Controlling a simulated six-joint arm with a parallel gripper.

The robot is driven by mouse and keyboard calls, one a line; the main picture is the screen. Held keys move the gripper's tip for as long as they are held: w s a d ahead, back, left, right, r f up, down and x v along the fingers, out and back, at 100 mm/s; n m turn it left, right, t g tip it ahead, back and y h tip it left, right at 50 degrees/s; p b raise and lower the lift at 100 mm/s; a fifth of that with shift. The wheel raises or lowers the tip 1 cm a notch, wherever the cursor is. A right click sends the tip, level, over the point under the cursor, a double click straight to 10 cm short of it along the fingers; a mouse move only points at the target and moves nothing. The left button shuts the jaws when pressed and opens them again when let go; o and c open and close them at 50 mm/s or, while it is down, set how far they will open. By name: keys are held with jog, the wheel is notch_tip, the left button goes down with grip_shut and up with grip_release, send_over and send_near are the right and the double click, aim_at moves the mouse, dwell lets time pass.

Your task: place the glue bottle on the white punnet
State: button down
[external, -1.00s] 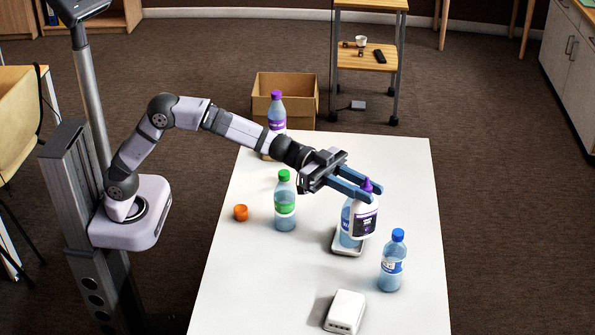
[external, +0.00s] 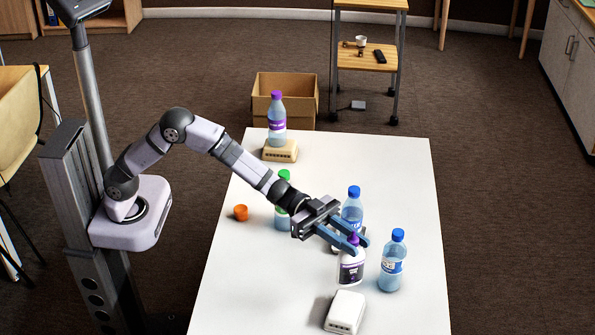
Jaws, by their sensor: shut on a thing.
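The glue bottle (external: 350,270) is white with a purple cap and a dark label. My gripper (external: 360,243) is shut on it near its top and holds it upright. I cannot tell whether its base touches the table. The white punnet (external: 345,313), upside down with slots in its side, is at the front of the table, nearer the camera than the bottle. Nothing is on it.
A blue-capped bottle (external: 352,205) stands just behind the glue bottle and another (external: 392,262) to its right. A green-capped bottle (external: 283,215) is partly behind my arm. A purple-capped bottle (external: 277,122) stands on a tan punnet (external: 280,153).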

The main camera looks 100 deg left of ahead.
aim_at(349, 270)
jog(key=shift+f+p, duration=0.3)
jog(key=shift+f, duration=4.6)
jog(key=shift+f, duration=0.2)
jog(key=c, duration=1.5)
grip_release()
jog(key=shift+s+r, duration=0.1)
jog(key=shift+r, duration=0.05)
jog(key=b+v, duration=0.1)
jog(key=v, duration=1.1)
jog(key=shift+b, duration=0.35)
